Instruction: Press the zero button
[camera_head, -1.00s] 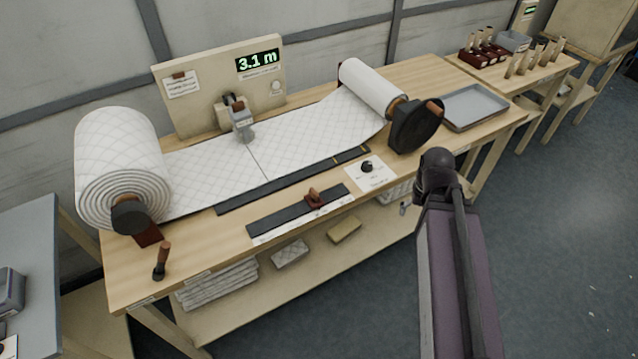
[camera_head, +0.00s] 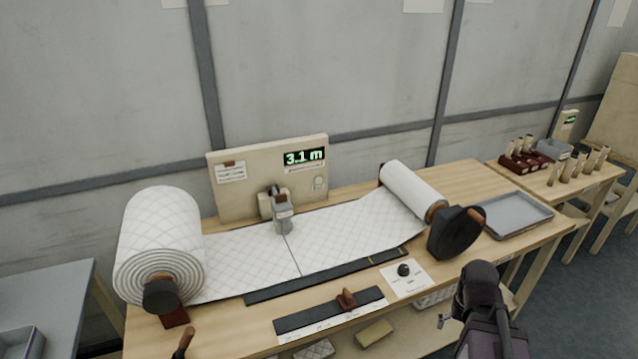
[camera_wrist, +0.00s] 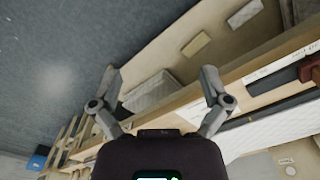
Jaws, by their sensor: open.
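A beige panel (camera_head: 265,150) stands at the back of the bench, with a green display (camera_head: 304,157) reading 3.1 m. A small pale round button (camera_head: 320,183) sits on the panel below the display; I cannot read its label. A pale round shape (camera_wrist: 287,160) shows at the lower right of the wrist view, perhaps this button. My gripper (camera_wrist: 159,75) is open, with its two fingers wide apart and nothing between them. In the head view only a bit of it (camera_head: 443,320) shows beside my arm, in front of the bench and well away from the panel.
A large quilted roll (camera_head: 160,235) stands left, its sheet running to a smaller roll (camera_head: 410,190) with a dark crank disc (camera_head: 455,235). A grey counter (camera_head: 283,218) rests on the sheet. A black knob (camera_head: 403,270) is on a white card. A tray (camera_head: 515,215) lies right.

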